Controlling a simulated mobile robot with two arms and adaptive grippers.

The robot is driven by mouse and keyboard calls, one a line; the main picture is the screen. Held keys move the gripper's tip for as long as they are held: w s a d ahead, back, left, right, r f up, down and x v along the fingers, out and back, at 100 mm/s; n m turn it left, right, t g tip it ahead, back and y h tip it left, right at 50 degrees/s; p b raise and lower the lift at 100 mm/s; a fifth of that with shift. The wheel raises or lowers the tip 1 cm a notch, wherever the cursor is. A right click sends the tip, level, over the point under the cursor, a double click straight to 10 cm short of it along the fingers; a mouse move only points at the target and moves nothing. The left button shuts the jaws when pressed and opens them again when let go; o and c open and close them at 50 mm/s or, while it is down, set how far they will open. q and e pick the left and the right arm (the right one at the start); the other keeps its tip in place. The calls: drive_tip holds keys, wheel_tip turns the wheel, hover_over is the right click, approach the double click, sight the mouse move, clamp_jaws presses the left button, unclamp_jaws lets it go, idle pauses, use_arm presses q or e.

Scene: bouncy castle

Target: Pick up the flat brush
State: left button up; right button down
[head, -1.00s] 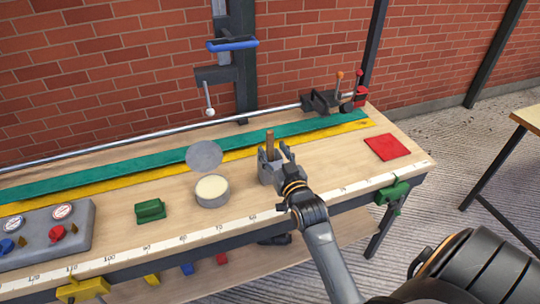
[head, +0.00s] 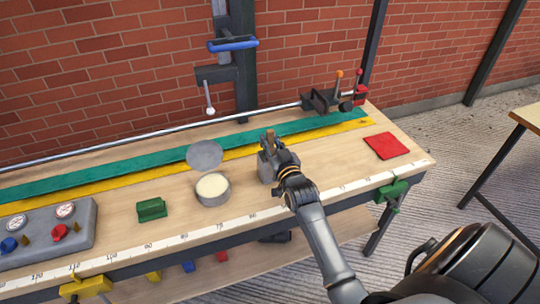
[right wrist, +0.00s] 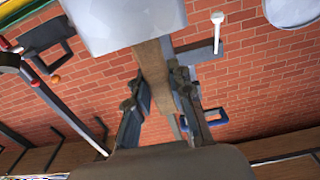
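The flat brush (head: 269,137) stands in a grey cup (head: 264,172) on the workbench, with its wooden handle pointing up. In the right wrist view, which is upside down, the brown handle (right wrist: 153,65) comes out of the pale cup (right wrist: 125,22) and passes between the fingers. My right gripper (head: 273,152) is at the handle just above the cup; it also shows in the right wrist view (right wrist: 158,88), its fingers closed in against both sides of the handle. The brush's lower end is hidden in the cup. My left gripper is not in view.
Left of the cup is a round tin (head: 212,190) with pale contents, a grey disc (head: 204,155) behind it. A green block (head: 151,209) and a gauge panel (head: 45,235) are further left. A red square (head: 386,146) lies right; bare bench top surrounds it.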

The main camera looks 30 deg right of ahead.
drive_tip(key=shift+r, duration=0.1)
wheel_tip(320, 180, up, 18)
drive_tip(key=shift+b, duration=0.3)
idle(0.4)
idle(2.1)
